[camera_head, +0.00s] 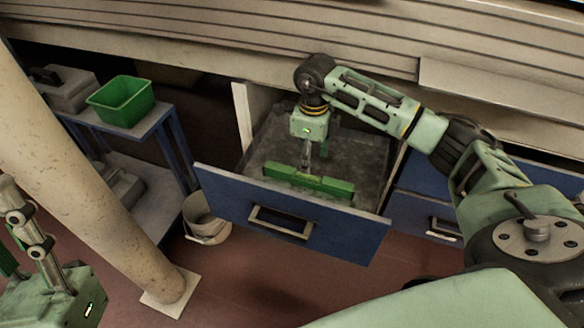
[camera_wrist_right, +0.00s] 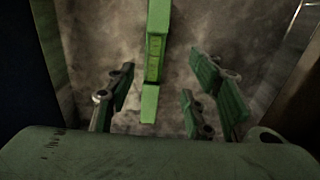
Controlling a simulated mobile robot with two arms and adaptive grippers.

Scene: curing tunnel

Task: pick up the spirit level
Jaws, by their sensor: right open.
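The spirit level (camera_head: 335,187) is a long green bar inside the open blue drawer (camera_head: 222,190), near its front panel. In the right wrist view the level (camera_wrist_right: 157,40) runs from the top edge down to a paler end, between the two sides of my fingers. My right gripper (camera_head: 308,163) points down into the drawer over the middle of the level. It is open, with its fingers (camera_wrist_right: 160,95) spread apart and nothing held; contact with the level is unclear. My left gripper (camera_head: 28,232) is partly visible at the left edge, away from the drawer; its opening is unclear.
A green bin (camera_head: 122,101) and a grey case (camera_head: 68,90) stand on a blue-framed shelf at left. A pale pillar (camera_head: 95,170) rises in front of it. A bucket (camera_head: 205,220) stands beside the drawer. The drawer's walls surround my right gripper.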

